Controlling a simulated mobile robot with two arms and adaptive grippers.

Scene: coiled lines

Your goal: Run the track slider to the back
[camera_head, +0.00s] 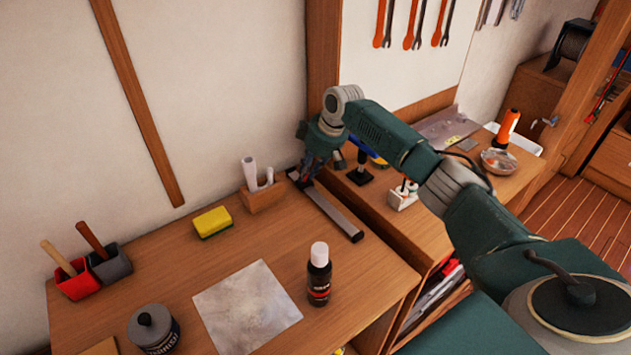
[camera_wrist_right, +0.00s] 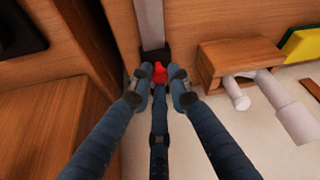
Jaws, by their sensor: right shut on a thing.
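The track (camera_head: 337,213) is a grey metal rail with dark end pieces, fixed along the right side of the wooden bench top and running from front to back. It also shows in the right wrist view (camera_wrist_right: 150,22). The slider has a red knob (camera_wrist_right: 160,72), seen in the right wrist view close to the track's dark end piece (camera_wrist_right: 154,55). My right gripper (camera_head: 308,172) is at the back end of the track, by the wall. In the wrist view its fingers (camera_wrist_right: 160,88) are closed around the red knob. The fingers cover the slider's body. My left gripper is out of view.
A wooden holder (camera_head: 262,196) with white rolls stands just left of the track's back end. A yellow sponge (camera_head: 213,222), a dark bottle (camera_head: 319,275) and a grey sheet (camera_head: 246,308) are on the bench. A blue-topped item (camera_head: 362,168) stands right of the track.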

